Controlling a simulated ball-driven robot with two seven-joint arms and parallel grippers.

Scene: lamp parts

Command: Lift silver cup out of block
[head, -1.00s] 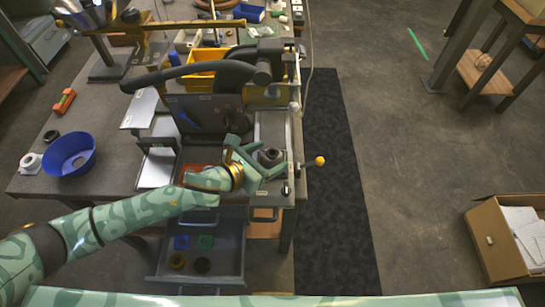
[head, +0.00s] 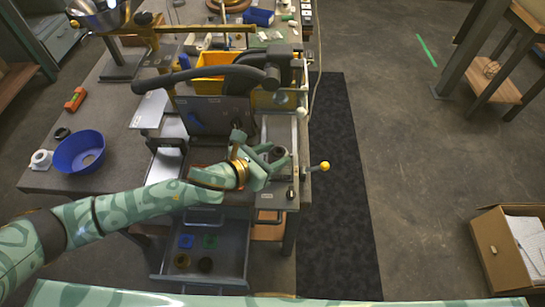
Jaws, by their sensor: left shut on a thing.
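My left gripper (head: 276,158) is over the right part of the bench, just left of the yellow-knobbed lever. It is shut on a small dark grey round piece, which seems to be the silver cup (head: 277,154). The fingers hide most of the cup. The block under it is mostly covered by the fingers, so I cannot tell whether the cup still sits in it or is clear of it. My right gripper is not in view.
A dark machine with a curved black handle (head: 200,80) stands behind the gripper. A lever with a yellow knob (head: 325,166) sticks out on the right. A blue bowl (head: 79,152) sits at left. An open drawer (head: 203,245) holds several small parts.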

